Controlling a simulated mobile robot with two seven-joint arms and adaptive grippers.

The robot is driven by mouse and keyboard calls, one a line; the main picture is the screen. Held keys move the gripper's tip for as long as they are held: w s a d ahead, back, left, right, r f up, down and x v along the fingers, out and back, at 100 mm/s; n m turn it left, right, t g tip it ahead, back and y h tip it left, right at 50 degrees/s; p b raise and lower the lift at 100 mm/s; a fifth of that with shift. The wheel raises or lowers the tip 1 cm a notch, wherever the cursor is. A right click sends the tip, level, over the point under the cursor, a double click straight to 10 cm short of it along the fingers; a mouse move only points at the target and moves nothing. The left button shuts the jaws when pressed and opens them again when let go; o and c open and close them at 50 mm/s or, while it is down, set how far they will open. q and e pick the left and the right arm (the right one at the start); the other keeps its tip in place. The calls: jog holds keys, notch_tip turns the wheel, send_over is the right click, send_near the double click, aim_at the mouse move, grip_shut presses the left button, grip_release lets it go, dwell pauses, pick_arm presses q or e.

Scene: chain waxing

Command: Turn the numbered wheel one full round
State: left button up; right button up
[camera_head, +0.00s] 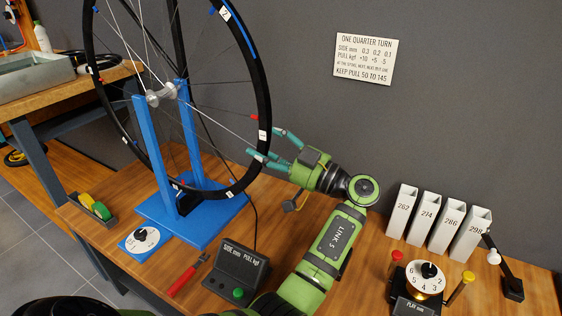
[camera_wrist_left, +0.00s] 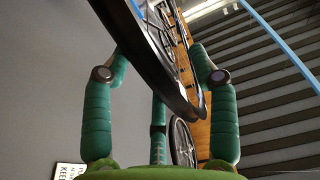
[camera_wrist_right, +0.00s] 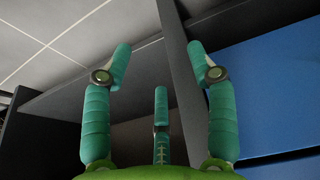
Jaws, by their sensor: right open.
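The numbered wheel (camera_head: 262,98) is a black-rimmed spoked wheel with small white number labels. It stands upright in a blue stand (camera_head: 150,140), and its top is cut off in the head view. My left gripper (camera_head: 266,144) is at the lower right of the rim. In the left wrist view, the fingers of my left gripper (camera_wrist_left: 158,55) are spread, with the dark rim (camera_wrist_left: 165,75) passing between them. A gap shows beside the right finger; contact at the left finger is unclear. My right gripper (camera_wrist_right: 160,48) is open and empty in its wrist view, away from the wheel.
A grey display box (camera_head: 236,270) and red-handled tool (camera_head: 188,275) lie before the stand. White numbered holders (camera_head: 438,222) and a numbered dial (camera_head: 426,276) stand at right. A metal tray (camera_head: 35,78) is at left. A sign (camera_head: 365,59) hangs on the wall.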

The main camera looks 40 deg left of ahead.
pick_arm(q)
jog(key=b+v, duration=0.6)
jog(key=v, duration=0.2)
jog(key=shift+d, duration=0.4)
pick_arm(e)
notch_tip(320, 180, up, 10)
jog(key=w, duration=0.1)
jog(key=shift+w+a+r+g, duration=0.25)
jog(key=shift+w+a+g, duration=0.1)
jog(key=shift+a+g, duration=0.05)
pick_arm(q)
jog(key=shift+w+f, duration=0.1)
jog(key=shift+w, duration=0.05)
